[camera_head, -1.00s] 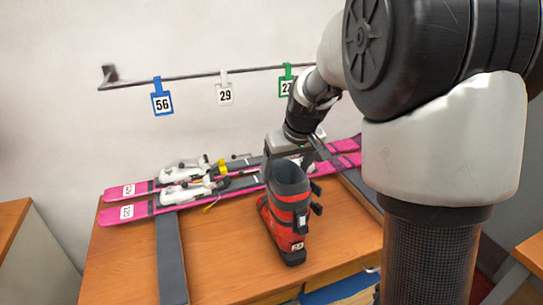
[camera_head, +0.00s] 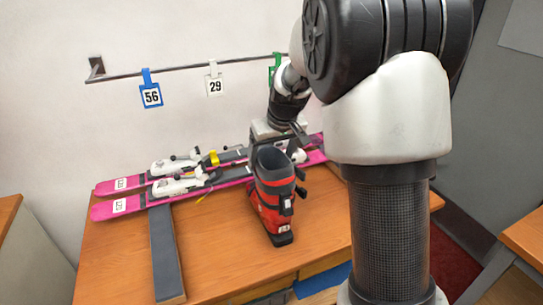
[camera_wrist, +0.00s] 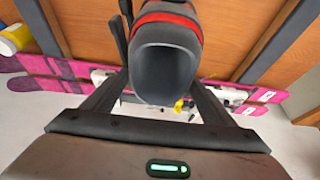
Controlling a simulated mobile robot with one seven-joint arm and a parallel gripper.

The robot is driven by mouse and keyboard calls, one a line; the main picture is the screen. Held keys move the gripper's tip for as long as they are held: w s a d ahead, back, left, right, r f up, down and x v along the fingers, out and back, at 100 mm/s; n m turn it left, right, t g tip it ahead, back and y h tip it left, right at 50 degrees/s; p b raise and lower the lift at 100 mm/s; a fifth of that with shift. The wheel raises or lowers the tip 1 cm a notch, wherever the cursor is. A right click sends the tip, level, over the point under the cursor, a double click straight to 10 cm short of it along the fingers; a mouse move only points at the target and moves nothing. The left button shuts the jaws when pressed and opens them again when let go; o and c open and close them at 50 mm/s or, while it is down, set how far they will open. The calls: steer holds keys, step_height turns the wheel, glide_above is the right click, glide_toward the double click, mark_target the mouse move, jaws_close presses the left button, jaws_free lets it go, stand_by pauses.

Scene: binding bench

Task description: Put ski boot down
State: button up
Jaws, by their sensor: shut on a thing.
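The ski boot (camera_head: 270,200) is red and black with a dark grey cuff and a number label near its toe. It stands upright at the front middle of the bench (camera_head: 215,250), toe toward me; I cannot tell whether its sole touches the wood. My gripper (camera_head: 272,142) is at the top of the cuff, from behind. In the wrist view the boot's cuff (camera_wrist: 165,70) sits between the two fingers of my gripper (camera_wrist: 155,90), which are shut on it.
Two pink skis (camera_head: 125,207) with white bindings lie across the bench behind the boot, on dark grey supports (camera_head: 165,255). A wall rail carries a blue tag 56 (camera_head: 151,96), a white tag 29 (camera_head: 214,85) and a green tag (camera_head: 275,68). Bare wood lies left of the boot.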

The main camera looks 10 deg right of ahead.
steer(key=shift+r, duration=0.15)
steer(key=o, duration=2.1)
steer(key=shift+f, duration=0.25)
